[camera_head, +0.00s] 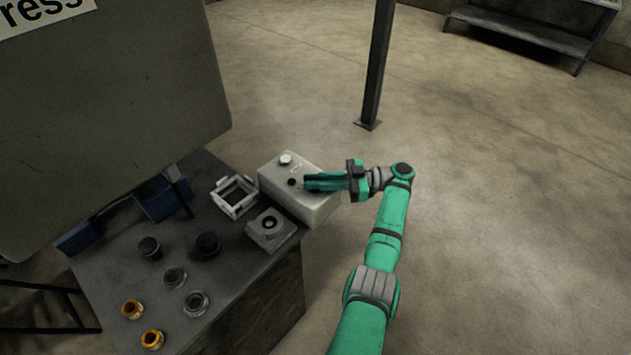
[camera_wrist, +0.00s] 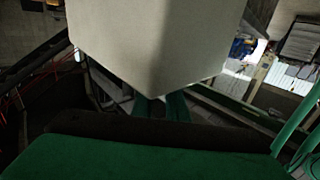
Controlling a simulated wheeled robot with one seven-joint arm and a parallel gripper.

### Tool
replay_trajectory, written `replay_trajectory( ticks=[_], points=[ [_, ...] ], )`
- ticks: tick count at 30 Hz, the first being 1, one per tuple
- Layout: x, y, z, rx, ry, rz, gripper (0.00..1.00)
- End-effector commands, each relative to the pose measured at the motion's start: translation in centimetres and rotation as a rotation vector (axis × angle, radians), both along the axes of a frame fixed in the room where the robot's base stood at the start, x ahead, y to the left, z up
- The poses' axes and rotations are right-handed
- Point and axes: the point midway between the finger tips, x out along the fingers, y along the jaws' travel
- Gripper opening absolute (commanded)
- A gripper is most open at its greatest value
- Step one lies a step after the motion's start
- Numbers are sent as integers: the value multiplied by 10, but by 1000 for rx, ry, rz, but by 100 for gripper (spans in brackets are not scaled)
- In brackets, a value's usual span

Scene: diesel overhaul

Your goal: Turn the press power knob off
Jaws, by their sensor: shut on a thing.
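A pale control box (camera_head: 312,207) stands at the far right corner of the bench. In the wrist view the box (camera_wrist: 160,40) fills the upper middle and hides the fingertips.
The bench (camera_head: 222,272) holds a white square frame (camera_head: 235,196), a grey block with a round hole (camera_head: 270,230), dark round parts (camera_head: 208,244) and brass-coloured rings (camera_head: 132,309). A large grey panel (camera_head: 110,120) rises at left. A dark post (camera_head: 376,70) stands behind; floor at right is clear.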

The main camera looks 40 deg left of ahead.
Motion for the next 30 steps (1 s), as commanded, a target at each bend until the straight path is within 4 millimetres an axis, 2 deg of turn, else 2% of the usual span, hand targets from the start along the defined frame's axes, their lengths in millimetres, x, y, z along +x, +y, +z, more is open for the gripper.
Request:
replay_trajectory(
  ticks=[17, 18, 20, 30],
  points=[
    [-2, 0, -3, -6, 3, 24, 0],
    [-2, 0, -3, -6, 3, 24, 16],
    [-2, 0, -3, -5, 3, 23, 30],
    [-1, 0, -2, -3, 1, 23, 32]
  ],
)
